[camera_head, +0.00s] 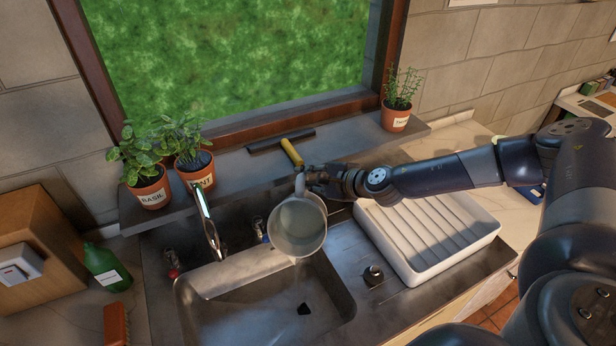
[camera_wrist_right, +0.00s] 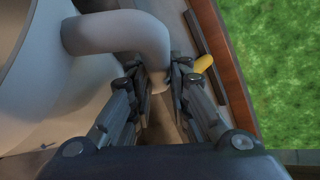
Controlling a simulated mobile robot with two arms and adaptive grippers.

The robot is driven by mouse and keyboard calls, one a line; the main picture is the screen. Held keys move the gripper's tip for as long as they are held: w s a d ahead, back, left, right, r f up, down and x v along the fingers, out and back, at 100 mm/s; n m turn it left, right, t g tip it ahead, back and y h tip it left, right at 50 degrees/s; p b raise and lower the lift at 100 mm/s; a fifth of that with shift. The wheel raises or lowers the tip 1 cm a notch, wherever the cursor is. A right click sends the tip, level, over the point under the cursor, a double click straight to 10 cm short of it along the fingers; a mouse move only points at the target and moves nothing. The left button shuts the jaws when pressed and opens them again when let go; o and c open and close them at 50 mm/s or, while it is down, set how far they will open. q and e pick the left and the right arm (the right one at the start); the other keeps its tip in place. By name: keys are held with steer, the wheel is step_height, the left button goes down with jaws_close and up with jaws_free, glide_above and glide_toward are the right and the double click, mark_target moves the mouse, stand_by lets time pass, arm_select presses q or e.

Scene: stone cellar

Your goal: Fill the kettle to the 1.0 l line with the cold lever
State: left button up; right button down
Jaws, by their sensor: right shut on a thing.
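The kettle (camera_head: 298,228) is a pale grey open-topped vessel, held over the back right of the sink basin. I cannot tell whether there is water in it, and no 1.0 l line is readable. My right gripper (camera_head: 322,181) is shut on its handle; the right wrist view shows the curved handle (camera_wrist_right: 125,35) between the fingers (camera_wrist_right: 160,85). The cold lever (camera_head: 261,230), blue-marked, is behind the basin, just left of the kettle. The tap (camera_head: 208,225) stands further left, apart from the kettle. A red-marked lever (camera_head: 172,264) is left of the tap. My left gripper is not in view.
A white ribbed drying rack (camera_head: 430,235) is right of the sink (camera_head: 225,284). A dark round knobbed piece (camera_head: 373,275) lies on the steel. A green bottle (camera_head: 107,267) is left.

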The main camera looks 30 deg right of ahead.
steer(key=shift+w+r, duration=0.2)
steer(key=shift+r, duration=0.15)
steer(key=shift+w+p, duration=0.1)
steer(key=shift+p, duration=0.3)
steer(key=shift+w+d+f+g, duration=0.1)
steer(key=shift+w+d+g, duration=0.05)
steer(key=shift+g, duration=0.15)
steer(key=shift+w+d+f+m, duration=0.1)
steer(key=shift+w+f+m, duration=0.05)
steer(key=shift+f+m, duration=0.2)
steer(key=shift+w+d+f+m+g+y, duration=0.15)
steer(key=shift+f+m+g+y, duration=0.2)
steer(key=shift+g, duration=0.25)
steer(key=shift+f, duration=0.1)
